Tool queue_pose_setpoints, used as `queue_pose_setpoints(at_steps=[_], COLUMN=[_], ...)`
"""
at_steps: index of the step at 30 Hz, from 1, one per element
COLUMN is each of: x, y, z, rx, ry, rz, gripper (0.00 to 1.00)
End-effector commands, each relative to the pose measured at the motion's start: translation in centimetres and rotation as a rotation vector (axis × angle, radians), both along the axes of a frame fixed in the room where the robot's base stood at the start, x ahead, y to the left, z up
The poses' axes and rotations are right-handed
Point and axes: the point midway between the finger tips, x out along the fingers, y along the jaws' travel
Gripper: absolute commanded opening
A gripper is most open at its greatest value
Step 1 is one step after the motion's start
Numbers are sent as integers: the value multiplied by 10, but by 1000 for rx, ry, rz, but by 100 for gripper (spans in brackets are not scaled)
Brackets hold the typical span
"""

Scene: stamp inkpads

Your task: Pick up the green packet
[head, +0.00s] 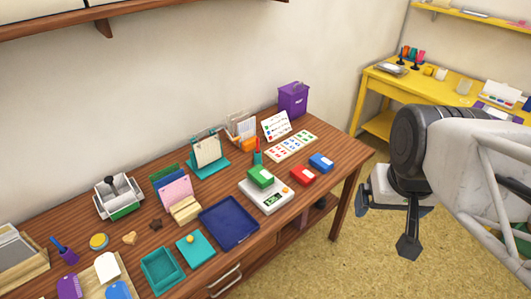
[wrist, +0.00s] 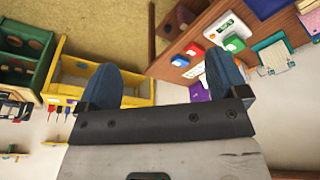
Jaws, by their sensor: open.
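The green packet (head: 261,176) is a small green block with a pale lower edge, lying on the white scale (head: 272,203) on the wooden table. It also shows small in the wrist view (wrist: 234,45), beyond my right-hand finger there. My gripper (head: 386,222) is off the table's right end, over the floor, well apart from the packet. In the wrist view my gripper (wrist: 163,82) has its two blue fingers wide apart with nothing between them.
A red block (head: 302,175) and a blue block (head: 321,163) lie right of the scale. A dark blue tray (head: 229,222) sits to its left. A purple box (head: 293,98) stands at the back. A yellow table (head: 372,89) is at right.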

Motion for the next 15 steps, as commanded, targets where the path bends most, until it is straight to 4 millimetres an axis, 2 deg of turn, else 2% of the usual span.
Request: queue_pose_setpoints(at_steps=[10, 15], x=[2, 12], y=[2, 15], z=[-1, -6], rx=[13, 84], ry=[3, 16], rz=[-6, -46], gripper=[92, 92])
